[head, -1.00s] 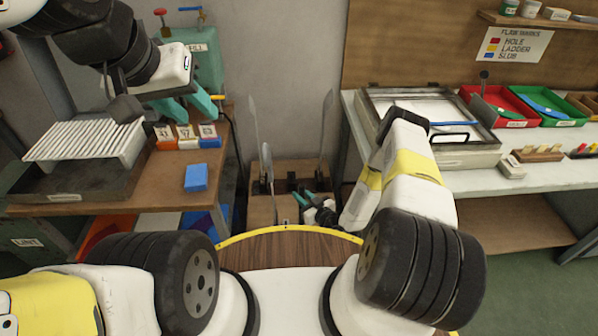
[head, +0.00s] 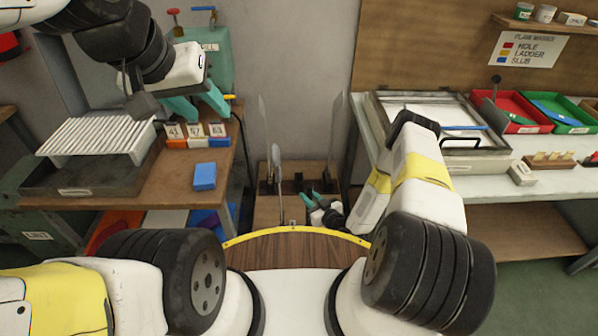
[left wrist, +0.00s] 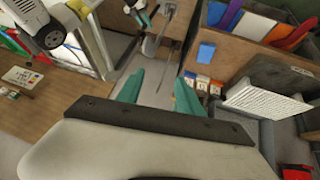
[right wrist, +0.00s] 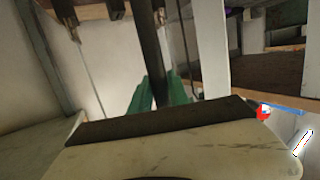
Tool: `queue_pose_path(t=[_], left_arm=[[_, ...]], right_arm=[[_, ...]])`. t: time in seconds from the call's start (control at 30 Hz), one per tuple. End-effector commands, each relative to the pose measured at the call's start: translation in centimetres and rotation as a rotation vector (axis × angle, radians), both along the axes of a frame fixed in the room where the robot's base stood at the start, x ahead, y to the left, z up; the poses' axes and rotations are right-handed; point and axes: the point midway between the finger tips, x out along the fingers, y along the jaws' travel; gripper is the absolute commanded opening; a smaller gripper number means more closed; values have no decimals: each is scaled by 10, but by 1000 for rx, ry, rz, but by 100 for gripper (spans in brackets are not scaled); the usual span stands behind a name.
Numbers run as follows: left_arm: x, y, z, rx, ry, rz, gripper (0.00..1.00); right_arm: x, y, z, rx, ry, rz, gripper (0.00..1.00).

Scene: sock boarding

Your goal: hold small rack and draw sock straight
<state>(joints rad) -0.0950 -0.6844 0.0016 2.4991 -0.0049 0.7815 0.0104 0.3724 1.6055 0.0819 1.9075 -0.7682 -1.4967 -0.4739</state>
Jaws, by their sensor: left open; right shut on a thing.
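A low wooden rack (head: 268,210) stands on the floor between the tables, with thin, tall grey boards (head: 276,160) upright in it. My right gripper (head: 312,197) is low at the rack's right side. In the right wrist view its teal fingers (right wrist: 160,95) are shut on a dark upright post (right wrist: 150,45). My left gripper (head: 196,103) is open and empty above the left table; its parted fingers also show in the left wrist view (left wrist: 158,93). The left wrist view shows the wooden rack and a board (left wrist: 168,20) beyond them. I cannot make out a sock.
The left table (head: 175,185) holds a white slatted rack (head: 95,135) on a dark tray, numbered blocks (head: 195,132), a blue block (head: 204,176) and a green machine (head: 215,60). The right table (head: 480,185) holds a framed light panel (head: 440,140) and red and green trays.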

Motion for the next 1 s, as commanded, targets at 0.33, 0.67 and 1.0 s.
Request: queue_pose_path(t=[0.33, 0.67, 1.0], left_arm=[[88, 17, -42, -3, -13, 167, 44], [175, 28, -118, -93, -49, 310, 44], [229, 21, -216, -303, -64, 426, 44]], right_arm=[[0, 0, 0, 0, -1, 0, 0], [0, 0, 0, 1, -2, 0, 0], [0, 0, 0, 0, -1, 0, 0]])
